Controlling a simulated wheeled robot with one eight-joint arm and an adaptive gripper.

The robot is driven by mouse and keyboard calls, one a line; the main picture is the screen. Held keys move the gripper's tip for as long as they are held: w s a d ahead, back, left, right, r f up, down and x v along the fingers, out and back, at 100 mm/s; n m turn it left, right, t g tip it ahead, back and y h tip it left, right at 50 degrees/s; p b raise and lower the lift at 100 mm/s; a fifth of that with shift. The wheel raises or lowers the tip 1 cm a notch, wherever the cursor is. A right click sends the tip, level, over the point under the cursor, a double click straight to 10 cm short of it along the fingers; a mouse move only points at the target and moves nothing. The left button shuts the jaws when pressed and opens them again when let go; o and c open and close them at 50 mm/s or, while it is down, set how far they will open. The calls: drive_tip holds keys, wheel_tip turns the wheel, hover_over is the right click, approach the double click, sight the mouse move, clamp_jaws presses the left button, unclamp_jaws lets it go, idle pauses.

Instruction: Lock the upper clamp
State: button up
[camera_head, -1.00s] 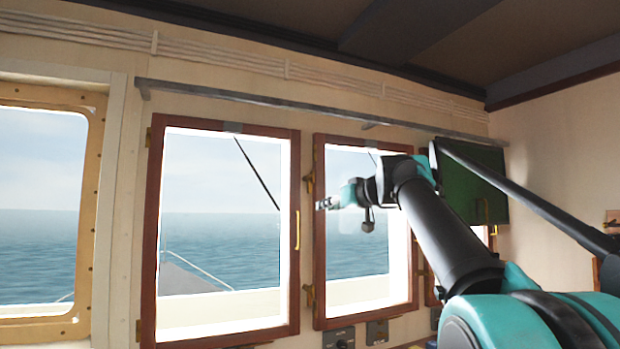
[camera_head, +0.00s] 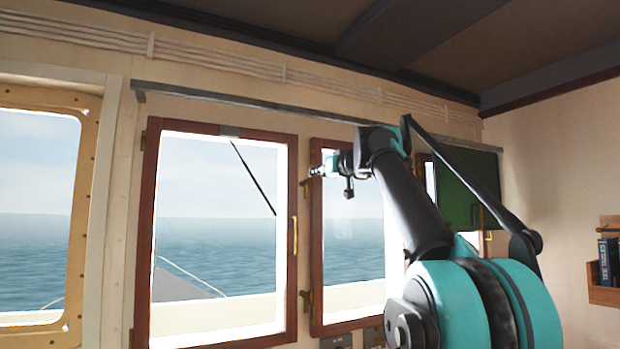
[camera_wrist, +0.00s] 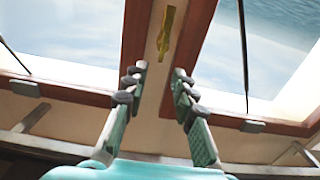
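The upper clamp is a small brass piece on the post between two wood-framed windows. It shows at the top of the wrist view (camera_wrist: 165,32), lying roughly along the post. In the head view the upper clamp (camera_head: 305,184) sits at the left edge of the right-hand window frame. My gripper (camera_wrist: 160,70) is open and empty, its two fingers apart on either side of the post in the picture. The clamp appears beyond the fingertips, with no visible contact. In the head view my gripper (camera_head: 312,171) is close beside the clamp, slightly higher.
A lower brass clamp (camera_head: 306,300) is on the same post. The left window frame (camera_head: 146,240) has a yellow handle (camera_head: 294,236). A grey rail (camera_head: 250,106) runs above the windows. A green panel (camera_head: 470,185) hangs at right, behind my arm.

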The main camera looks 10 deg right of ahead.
sight(309, 187)
drive_tip(key=x, duration=0.7)
drive_tip(key=shift+w, duration=0.2)
drive_tip(key=shift+c, duration=0.5)
clamp_jaws()
